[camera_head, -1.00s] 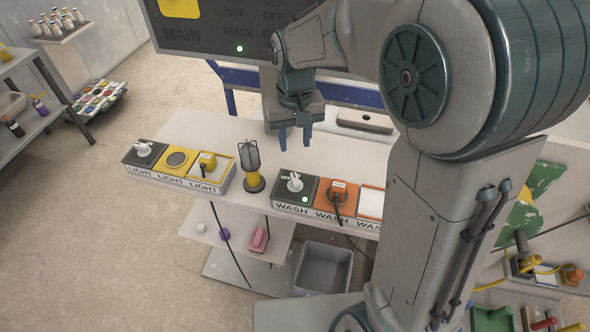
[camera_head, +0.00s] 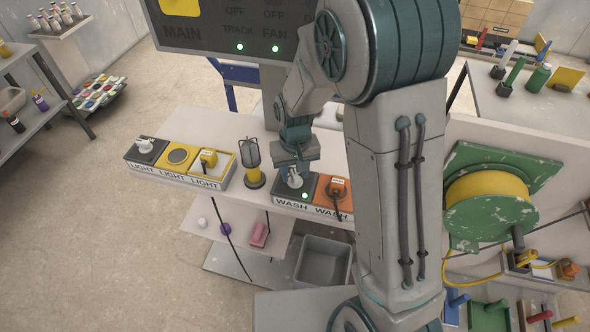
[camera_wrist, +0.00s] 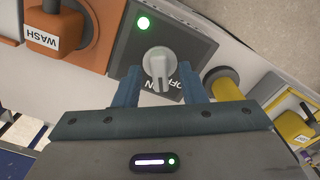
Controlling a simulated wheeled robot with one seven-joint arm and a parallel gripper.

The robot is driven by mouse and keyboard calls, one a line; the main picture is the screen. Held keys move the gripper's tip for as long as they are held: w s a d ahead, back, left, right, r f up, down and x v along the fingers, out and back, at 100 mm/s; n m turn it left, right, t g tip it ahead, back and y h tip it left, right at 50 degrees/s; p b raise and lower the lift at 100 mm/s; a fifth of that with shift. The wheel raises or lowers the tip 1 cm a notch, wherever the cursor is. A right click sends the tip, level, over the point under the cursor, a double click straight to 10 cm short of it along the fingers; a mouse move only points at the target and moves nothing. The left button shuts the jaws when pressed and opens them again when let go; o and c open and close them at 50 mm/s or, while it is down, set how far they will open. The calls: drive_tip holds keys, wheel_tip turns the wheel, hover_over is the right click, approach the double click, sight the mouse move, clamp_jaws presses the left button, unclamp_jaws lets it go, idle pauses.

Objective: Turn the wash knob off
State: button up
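The wash knob (camera_wrist: 158,65) is a pale grey rotary knob on a dark square plate (camera_wrist: 190,48) with ON and OFF lettering. A green light (camera_wrist: 143,23) glows on that plate. In the head view the knob (camera_head: 295,180) sits at the left end of the WASH strip, partly hidden by my gripper (camera_head: 293,168). In the wrist view my gripper (camera_wrist: 160,74) is open, with one blue finger on each side of the knob. A gap shows beside the knob, and I cannot tell whether either finger touches it.
An orange WASH socket with a plug (camera_head: 337,188) is beside the knob plate. A caged yellow lamp (camera_head: 252,165) stands close on the other side, left of my gripper. The LIGHT strip (camera_head: 178,172) is further left. A sign board (camera_head: 230,30) hangs behind with green lights lit.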

clamp_jaws()
drive_tip(key=shift+n+b, duration=0.3)
drive_tip(key=shift+f+n+b, duration=0.1)
drive_tip(key=shift+n+b, duration=0.3)
drive_tip(key=shift+n, duration=0.2)
drive_tip(key=n+b, duration=0.1)
drive_tip(key=n, duration=0.2)
drive_tip(key=n+b, duration=0.1)
drive_tip(key=n, duration=0.3)
drive_tip(key=shift+n, duration=1.5)
